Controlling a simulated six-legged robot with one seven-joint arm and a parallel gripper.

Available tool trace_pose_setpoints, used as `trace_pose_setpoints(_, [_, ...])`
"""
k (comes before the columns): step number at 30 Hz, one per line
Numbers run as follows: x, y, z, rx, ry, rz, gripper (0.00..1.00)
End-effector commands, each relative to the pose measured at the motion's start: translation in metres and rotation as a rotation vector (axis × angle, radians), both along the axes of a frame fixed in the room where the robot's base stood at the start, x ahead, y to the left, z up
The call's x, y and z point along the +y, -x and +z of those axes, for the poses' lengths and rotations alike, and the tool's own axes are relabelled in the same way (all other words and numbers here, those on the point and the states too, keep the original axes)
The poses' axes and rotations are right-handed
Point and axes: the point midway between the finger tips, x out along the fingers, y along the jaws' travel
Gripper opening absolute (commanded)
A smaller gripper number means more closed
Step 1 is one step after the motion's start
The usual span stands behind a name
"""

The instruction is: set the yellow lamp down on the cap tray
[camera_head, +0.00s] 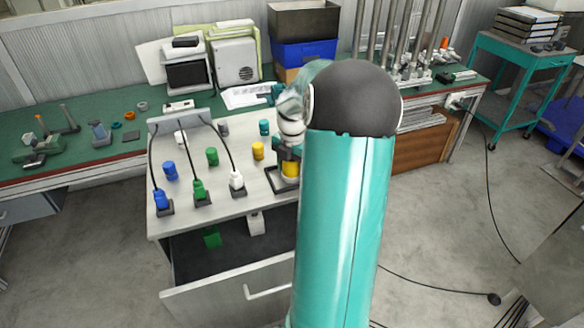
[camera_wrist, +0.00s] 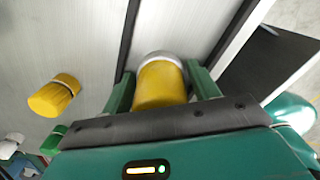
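My gripper (camera_wrist: 161,85) is closed around the yellow lamp (camera_wrist: 160,84), with one green finger against each side. The lamp has a pale rounded end pointing away from me in the wrist view. In the head view the lamp (camera_head: 290,169) shows below my wrist, partly covered by my arm. A dark-rimmed square tray (camera_head: 279,187), which looks like the cap tray, lies under it on the cabinet top. In the wrist view dark rim strips (camera_wrist: 128,38) run on both sides of the lamp. I cannot tell whether the lamp touches the tray's floor.
Another yellow piece (camera_head: 258,151) stands left of my gripper, near green (camera_head: 212,156) and blue (camera_head: 170,170) ones. Blue, green and white plugs with black cables (camera_head: 198,190) stand at the front left. A drawer (camera_head: 230,290) is open below. My arm hides the right side.

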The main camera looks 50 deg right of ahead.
Motion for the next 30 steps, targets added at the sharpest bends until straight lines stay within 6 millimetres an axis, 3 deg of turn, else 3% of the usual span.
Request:
trace_pose_setpoints(8, [-0.001, 0.000, 0.018, -0.002, 0.004, 0.000, 0.60])
trace_pose_setpoints(21, [0.000, 0.000, 0.106, -0.002, 0.003, 0.000, 0.60])
trace_pose_setpoints(30, [0.000, 0.000, 0.123, 0.001, 0.000, 0.000, 0.60])
